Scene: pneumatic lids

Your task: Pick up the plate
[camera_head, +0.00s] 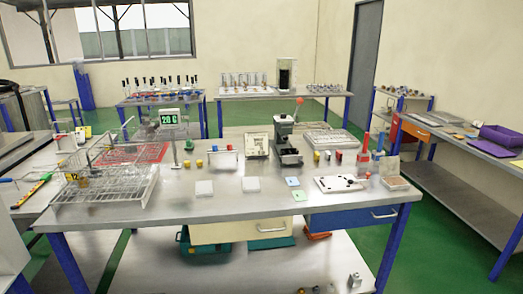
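A white flat plate with dark marks (339,184) lies on the right part of the metal workbench (225,206), near its front edge. Two small pale square plates, one on the left (204,188) and one in the middle (251,184), also lie flat near the front edge. I cannot tell which of these the task names. Neither of my grippers is in view, and nothing is seen touching the plates.
A wire rack (105,187) fills the bench's left part. A lever press (287,142) stands at the back middle. Small blue (293,182) and green (299,195) squares lie beside the marked plate. A red stand (364,158) rises behind it. The bench front is mostly clear.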

